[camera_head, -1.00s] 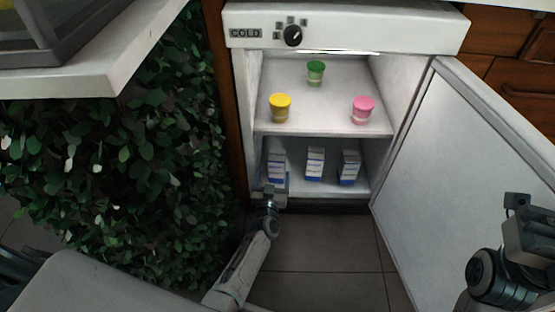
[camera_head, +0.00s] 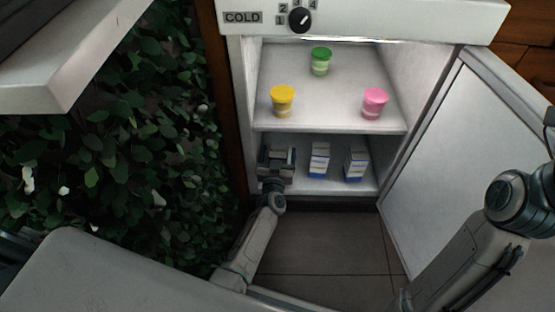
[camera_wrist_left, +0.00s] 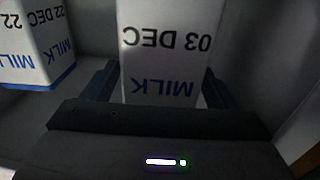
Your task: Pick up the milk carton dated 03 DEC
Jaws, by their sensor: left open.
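The milk carton dated 03 DEC (camera_wrist_left: 165,60) fills the upper middle of the left wrist view, its print upside down. My left gripper (camera_head: 277,158) is on the lower fridge shelf at the left and hides this carton in the head view. In the left wrist view the dark fingers stand open, one at each side of the carton. I cannot tell whether they touch it. A carton dated 22 DEC (camera_wrist_left: 35,45) stands beside it, at the left of that view. My right arm is at the right of the head view, its fingertips out of frame.
A middle carton (camera_head: 319,161) and a right carton (camera_head: 356,165) stand on the lower shelf. Yellow (camera_head: 283,101), green (camera_head: 320,61) and pink (camera_head: 375,103) cups stand on the upper shelf. The fridge door (camera_head: 452,145) is open to the right.

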